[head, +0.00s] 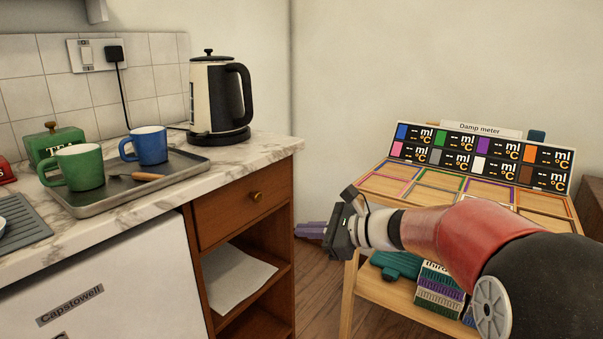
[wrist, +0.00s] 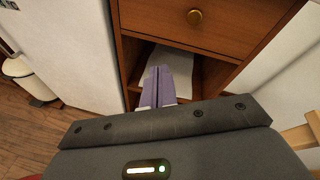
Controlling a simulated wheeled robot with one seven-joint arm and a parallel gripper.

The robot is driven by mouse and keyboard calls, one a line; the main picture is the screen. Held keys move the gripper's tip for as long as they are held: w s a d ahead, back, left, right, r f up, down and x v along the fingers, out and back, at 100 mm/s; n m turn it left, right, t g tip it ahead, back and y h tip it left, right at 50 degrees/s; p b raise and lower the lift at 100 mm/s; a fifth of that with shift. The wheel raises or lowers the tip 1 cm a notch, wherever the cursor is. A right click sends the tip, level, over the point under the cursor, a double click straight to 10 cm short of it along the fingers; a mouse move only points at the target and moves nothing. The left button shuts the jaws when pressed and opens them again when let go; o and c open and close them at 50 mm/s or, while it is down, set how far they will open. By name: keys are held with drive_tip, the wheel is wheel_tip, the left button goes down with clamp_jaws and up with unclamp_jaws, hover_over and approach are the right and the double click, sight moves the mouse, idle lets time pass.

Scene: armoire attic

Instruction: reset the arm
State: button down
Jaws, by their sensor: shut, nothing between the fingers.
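My arm reaches in from the right side of the head view. My gripper (head: 298,230) points left, in the gap between the wooden cabinet (head: 240,212) and the wooden stand (head: 350,295). Its purple fingers are together with nothing between them. In the wrist view the shut fingers of my gripper (wrist: 158,72) point at the cabinet's open shelf, below the drawer (wrist: 205,15). They appear in front of a white sheet (wrist: 200,70) on that shelf; I cannot tell how far apart they are.
A marble-topped counter (head: 265,147) holds a kettle (head: 210,95) and a tray (head: 195,170) with a green mug (head: 80,167) and a blue mug (head: 150,146). A damp meter panel (head: 480,160) stands on the wooden stand. A white appliance (head: 100,290) is under the counter.

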drive_tip(key=s+d+f+n+g+h, duration=0.1)
drive_tip(key=s+n+h, duration=0.2)
drive_tip(key=s+n, duration=0.35)
drive_tip(key=s+d+f+n+g+h, duration=0.1)
drive_tip(key=s+f+n+g+h, duration=0.15)
drive_tip(key=s, duration=0.65)
drive_tip(key=s+d+f+n+t+h, duration=0.2)
drive_tip(key=s+d+f+n+h, duration=0.1)
drive_tip(key=s+d+n+h, duration=0.4)
drive_tip(key=s+d+n, duration=0.3)
drive_tip(key=s+d, duration=0.1)
drive_tip(key=s, duration=0.1)
drive_tip(key=shift+s+h, duration=0.35)
drive_tip(key=shift+d, duration=0.1)
